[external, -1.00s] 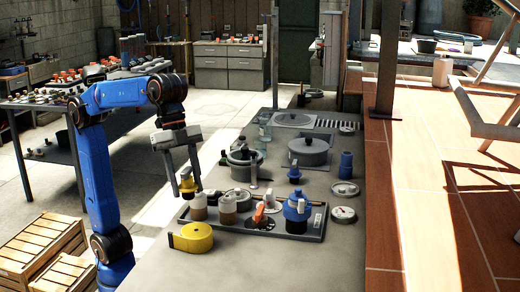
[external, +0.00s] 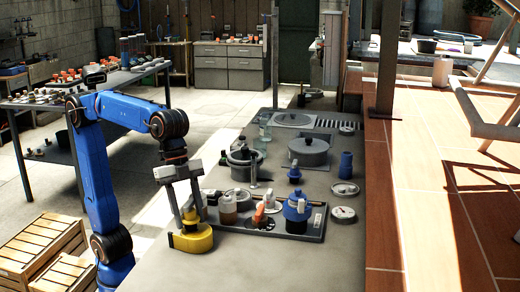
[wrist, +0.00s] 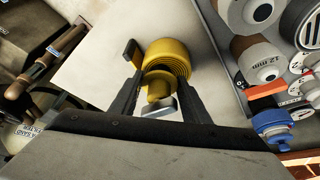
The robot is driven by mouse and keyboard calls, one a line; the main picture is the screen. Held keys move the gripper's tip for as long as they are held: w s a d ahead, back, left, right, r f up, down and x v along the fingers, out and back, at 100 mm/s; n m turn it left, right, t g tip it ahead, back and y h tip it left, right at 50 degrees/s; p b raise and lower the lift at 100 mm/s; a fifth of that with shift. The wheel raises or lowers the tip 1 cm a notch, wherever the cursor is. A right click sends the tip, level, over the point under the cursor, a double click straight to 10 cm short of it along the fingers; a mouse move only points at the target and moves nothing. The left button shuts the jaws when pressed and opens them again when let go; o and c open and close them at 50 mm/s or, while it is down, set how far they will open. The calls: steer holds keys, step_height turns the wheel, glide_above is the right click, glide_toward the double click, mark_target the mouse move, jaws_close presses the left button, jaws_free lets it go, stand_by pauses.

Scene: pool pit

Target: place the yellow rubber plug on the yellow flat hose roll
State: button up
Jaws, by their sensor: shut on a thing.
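My gripper (external: 190,218) is shut on the yellow rubber plug (external: 189,221), directly over the yellow flat hose roll (external: 196,242) at the front left of the worktop. In the external view the plug and the roll overlap, so I cannot tell whether they touch. In the wrist view the plug (wrist: 158,91) sits between the two fingers. The coiled hose roll (wrist: 172,52) shows behind it, with its ridged windings around the plug's far side. The plug's lower end is hidden.
Pots (external: 308,150) stand farther back. The worktop in front of the roll is clear.

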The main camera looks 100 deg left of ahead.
steer(key=shift+f, duration=0.1)
steer(key=o, duration=1)
steer(key=shift+o, duration=0.2)
steer(key=v, duration=1.2)
steer(key=s+a+f+n+y, duration=0.1)
steer(key=s+a+f+n, duration=0.2)
steer(key=s+a+f, duration=0.4)
steer(key=s+a+f+n+t+y, duration=0.1)
steer(key=s+a+f+n, duration=0.2)
steer(key=s+a+f, duration=0.5)
steer(key=s+a+f+n+y, duration=0.1)
steer(key=s+a+f+n, duration=0.2)
steer(key=s+a+f, duration=0.5)
step_height(320, 180, down, 9)
steer(key=shift+s+f+t, duration=0.25)
steer(key=shift+s+t, duration=0.05)
